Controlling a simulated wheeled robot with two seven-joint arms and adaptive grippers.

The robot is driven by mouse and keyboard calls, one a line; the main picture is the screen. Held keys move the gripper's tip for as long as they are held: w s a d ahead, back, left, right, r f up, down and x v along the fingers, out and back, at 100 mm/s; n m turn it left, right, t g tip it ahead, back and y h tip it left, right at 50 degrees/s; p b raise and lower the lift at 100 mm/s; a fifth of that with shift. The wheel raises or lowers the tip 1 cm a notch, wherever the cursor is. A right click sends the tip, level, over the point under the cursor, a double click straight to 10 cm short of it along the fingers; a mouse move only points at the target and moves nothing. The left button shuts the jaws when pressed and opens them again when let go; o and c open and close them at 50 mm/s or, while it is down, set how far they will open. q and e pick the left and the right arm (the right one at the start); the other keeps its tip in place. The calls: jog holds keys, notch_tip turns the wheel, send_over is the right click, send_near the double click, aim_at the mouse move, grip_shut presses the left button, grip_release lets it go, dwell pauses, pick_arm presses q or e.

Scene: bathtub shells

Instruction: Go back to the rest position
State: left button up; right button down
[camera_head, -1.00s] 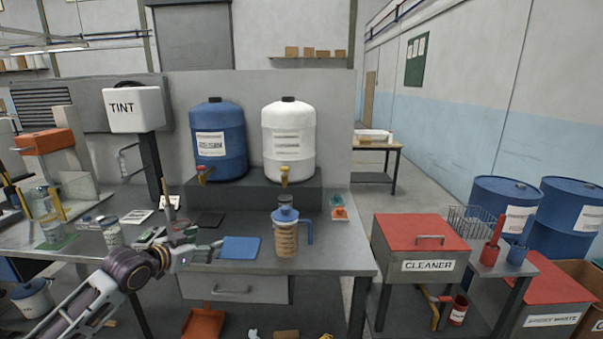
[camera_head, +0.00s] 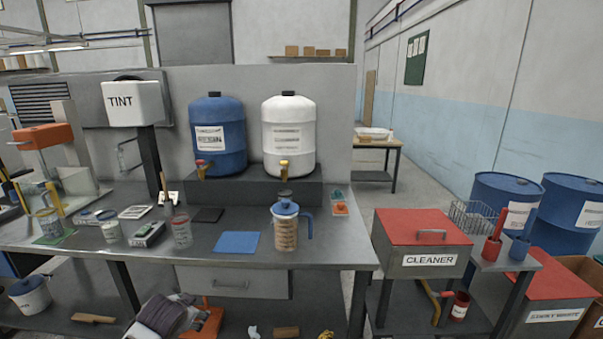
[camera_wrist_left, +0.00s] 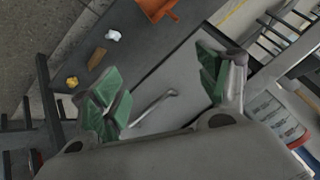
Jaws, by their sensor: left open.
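My left gripper shows in the left wrist view (camera_wrist_left: 160,85) with its two green-padded fingers wide apart and nothing between them. It points toward the front of the workbench (camera_head: 330,258), with the drawer handle (camera_wrist_left: 155,105) seen between and beyond the fingers. My right gripper is in neither view.
A blue-lidded jug (camera_head: 285,228) and a blue mat (camera_head: 237,242) are on the bench. Blue (camera_head: 218,140) and white (camera_head: 288,140) drums stand behind. Below are an orange dustpan (camera_head: 208,322) and small litter. A red-topped CLEANER box (camera_head: 425,262) stands right.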

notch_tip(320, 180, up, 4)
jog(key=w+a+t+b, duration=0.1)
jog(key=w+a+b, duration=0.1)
jog(key=b, duration=0.1)
pick_arm(q)
jog(key=s+d+f+n+g+h+b, duration=0.1)
jog(key=s+d+f+g, duration=0.2)
jog(key=s+d+f, duration=0.4)
jog(key=s+d+f+n+g+h+b, duration=0.1)
jog(key=s+d+f, duration=0.6)
jog(key=s+f, duration=1.5)
notch_tip(320, 180, down, 4)
jog(key=g+b, duration=0.1)
jog(key=g, duration=0.1)
jog(key=shift+s+d+r+g+h, duration=0.15)
jog(key=shift+s+r+g+h, duration=0.05)
jog(key=shift+s+g+h, duration=0.2)
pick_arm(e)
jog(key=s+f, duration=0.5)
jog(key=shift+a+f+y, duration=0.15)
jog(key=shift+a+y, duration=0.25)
pick_arm(q)
jog(key=shift+f+p, duration=0.2)
jog(key=shift+p, duration=0.3)
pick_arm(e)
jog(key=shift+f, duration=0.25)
